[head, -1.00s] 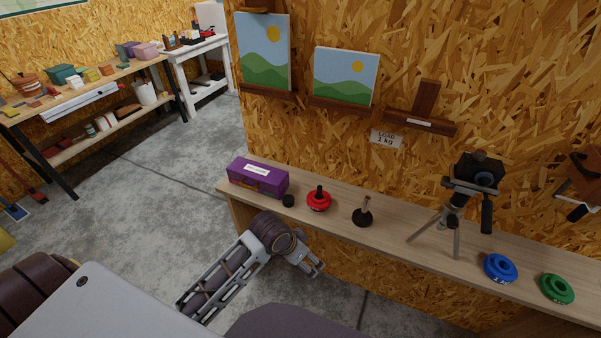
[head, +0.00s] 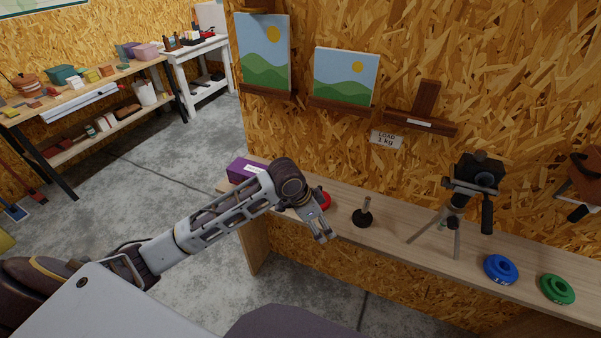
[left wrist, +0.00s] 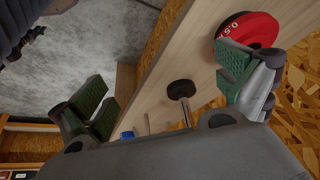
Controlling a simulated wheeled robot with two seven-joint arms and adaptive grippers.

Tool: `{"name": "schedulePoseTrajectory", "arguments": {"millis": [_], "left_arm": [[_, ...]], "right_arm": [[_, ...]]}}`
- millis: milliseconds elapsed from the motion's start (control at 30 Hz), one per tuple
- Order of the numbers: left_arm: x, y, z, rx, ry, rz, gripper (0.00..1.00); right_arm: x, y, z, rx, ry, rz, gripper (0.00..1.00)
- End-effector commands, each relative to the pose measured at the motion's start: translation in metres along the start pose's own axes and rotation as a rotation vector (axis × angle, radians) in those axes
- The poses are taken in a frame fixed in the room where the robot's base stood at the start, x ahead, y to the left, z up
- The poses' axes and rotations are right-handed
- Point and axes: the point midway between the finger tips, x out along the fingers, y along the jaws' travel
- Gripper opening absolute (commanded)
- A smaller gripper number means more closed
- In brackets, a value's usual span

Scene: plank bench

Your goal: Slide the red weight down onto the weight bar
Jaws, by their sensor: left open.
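The red weight (head: 326,200) is on the bench, mostly hidden behind my left wrist in the head view. In the left wrist view the red weight (left wrist: 250,28) lies at the upper right, partly behind one finger. The weight bar (head: 363,214), a black round base with an upright metal rod, stands just to the right of the weight. It also shows in the left wrist view (left wrist: 181,89), between the fingers. My left gripper (head: 319,232) is open and empty, near the bench's front edge. My right gripper is not in view.
A purple box (head: 243,170) sits at the bench's left end, partly behind my arm. A tripod with a camera (head: 478,172) stands right of the bar. A blue weight (head: 501,269) and a green weight (head: 557,289) lie farther right. A "LOAD 1 kg" label (head: 386,138) hangs on the wall.

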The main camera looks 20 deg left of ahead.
Motion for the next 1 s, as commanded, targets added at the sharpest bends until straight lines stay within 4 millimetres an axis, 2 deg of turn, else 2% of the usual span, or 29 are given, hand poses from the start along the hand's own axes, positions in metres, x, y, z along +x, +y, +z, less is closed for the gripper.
{"name": "schedulePoseTrajectory", "arguments": {"millis": [367,700,833,1000], "left_arm": [[-0.028,-0.052,-0.011,0.042,-0.03,0.006,1.0],[-0.066,-0.102,-0.016,0.034,-0.043,0.006,1.0],[-0.078,-0.117,-0.017,0.026,-0.043,0.005,1.0],[-0.086,-0.125,-0.017,0.019,-0.043,0.006,1.0]], "right_arm": [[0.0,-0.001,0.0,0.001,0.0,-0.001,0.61],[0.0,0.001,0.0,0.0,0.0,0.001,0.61],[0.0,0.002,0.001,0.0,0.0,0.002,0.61],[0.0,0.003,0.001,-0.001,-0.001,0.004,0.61]]}}
